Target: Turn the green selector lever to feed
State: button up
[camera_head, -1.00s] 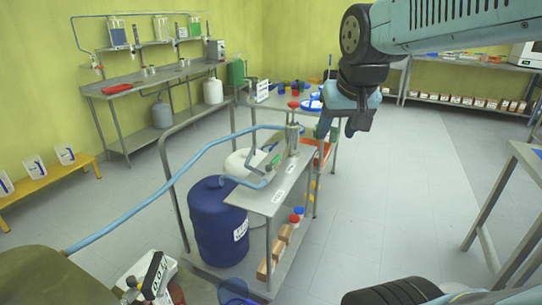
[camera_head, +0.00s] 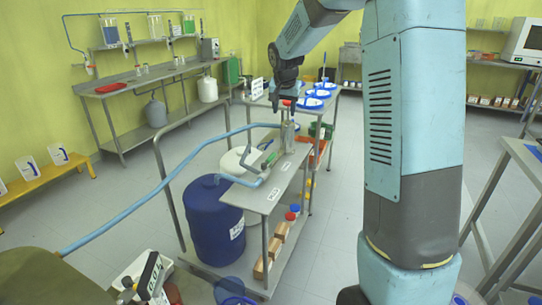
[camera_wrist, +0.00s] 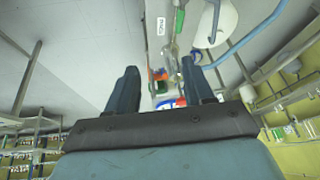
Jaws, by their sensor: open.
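The green selector lever (camera_head: 270,159) is on the pipe fitting at the top of the grey cart (camera_head: 262,200). In the wrist view the green lever (camera_wrist: 180,20) shows near the top edge, right of centre. Small white labels (camera_head: 275,193) lie on the cart top; one label (camera_wrist: 161,26) shows in the wrist view left of the lever. My gripper (camera_head: 288,97) is above the far end of the cart, apart from the lever. In the wrist view its two fingers (camera_wrist: 160,75) are spread with nothing between them. The lettering on the labels is too small to read.
A blue hose (camera_head: 150,192) runs from the lower left to the cart fitting. A blue drum (camera_head: 215,215) and a white vessel (camera_head: 238,160) stand beside the cart.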

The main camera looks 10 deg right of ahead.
jog(key=w+f+m, duration=0.1)
jog(key=w+f, duration=0.7)
jog(key=m, duration=0.1)
send_near(272, 155)
jog(key=x, duration=0.9)
jog(key=shift+f, duration=0.1)
jog(key=shift+c, duration=0.2)
grip_shut()
